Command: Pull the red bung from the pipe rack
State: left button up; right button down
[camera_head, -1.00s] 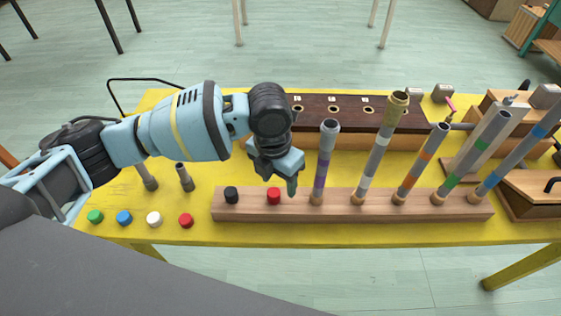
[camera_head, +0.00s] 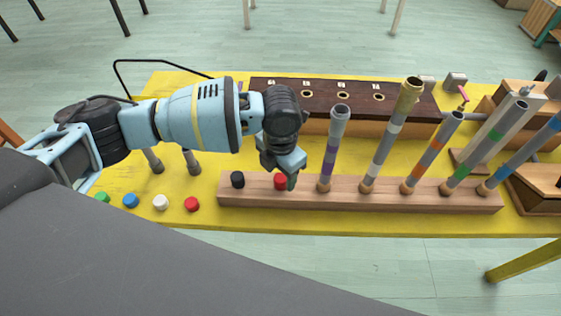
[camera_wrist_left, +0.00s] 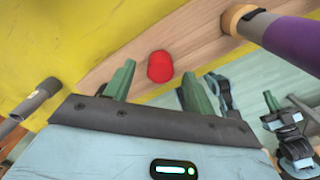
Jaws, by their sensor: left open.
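The red bung (camera_head: 280,181) sits in the wooden pipe rack (camera_head: 345,198), between the black bung (camera_head: 237,179) and the purple-banded pipe (camera_head: 333,147). My left gripper (camera_head: 285,180) is just above and beside the red bung, fingers pointing down. In the left wrist view the red bung (camera_wrist_left: 160,67) shows ahead of and between the two green fingertips (camera_wrist_left: 155,80). The fingers are apart with nothing between them, and they do not appear to touch the bung. My right gripper is not clearly seen in the head view.
Several banded pipes stand in the rack to the right, the nearest close beside the gripper. Loose green, blue, white and red caps (camera_head: 191,204) lie at the front left of the yellow table (camera_head: 400,224). A dark-topped box (camera_head: 345,97) stands behind the rack.

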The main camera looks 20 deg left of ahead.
aim_at(280, 178)
pick_arm(q)
jog(key=shift+f, duration=0.5)
jog(key=c, duration=1)
jog(key=shift+r, duration=0.1)
jog(key=shift+c, duration=0.2)
